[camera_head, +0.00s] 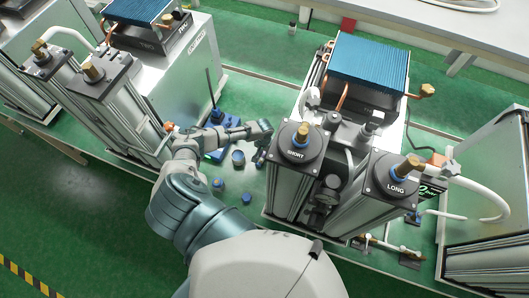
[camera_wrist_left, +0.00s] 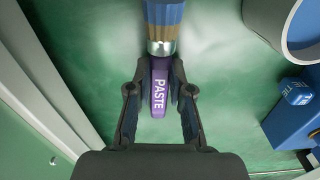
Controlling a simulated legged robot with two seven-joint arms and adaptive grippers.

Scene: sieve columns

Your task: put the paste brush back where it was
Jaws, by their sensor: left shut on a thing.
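The paste brush (camera_wrist_left: 160,85) shows in the left wrist view, with a purple handle marked PASTE, a silver ferrule and a blue and tan part beyond it. My left gripper (camera_wrist_left: 160,95) is shut on the purple handle, one finger on each side. The blue and tan part points away from the gripper, to the top edge of the picture. In the head view my left gripper (camera_head: 263,143) is between the two column units, and I cannot make out the brush clearly there. My right gripper is not in view.
In the head view a blue cup (camera_head: 238,158) and small blue pieces are on the green surface. The SHORT column (camera_head: 299,155) stands right of the gripper.

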